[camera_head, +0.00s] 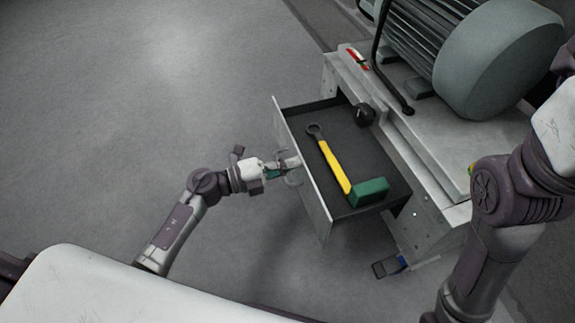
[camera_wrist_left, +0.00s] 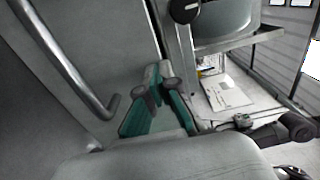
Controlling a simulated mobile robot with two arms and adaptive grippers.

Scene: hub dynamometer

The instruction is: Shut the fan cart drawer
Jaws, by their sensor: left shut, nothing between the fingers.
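The fan cart drawer (camera_head: 318,190) stands pulled out to the left of the cart, its dark inside showing from above. My left gripper (camera_head: 290,164) is shut and empty at the outer face of the drawer front, beside its curved handle (camera_head: 291,181). In the left wrist view, the gripper's green-padded fingers (camera_wrist_left: 160,85) point at the grey front panel, with the bent handle bar (camera_wrist_left: 62,58) to their left. Whether the fingertips touch the panel I cannot tell. My right arm shows at the right; its gripper is out of view.
The cart top (camera_head: 440,130) carries a large grey-green motor (camera_head: 490,60). A caster with a blue part (camera_head: 390,266) sits below. Open floor lies left.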

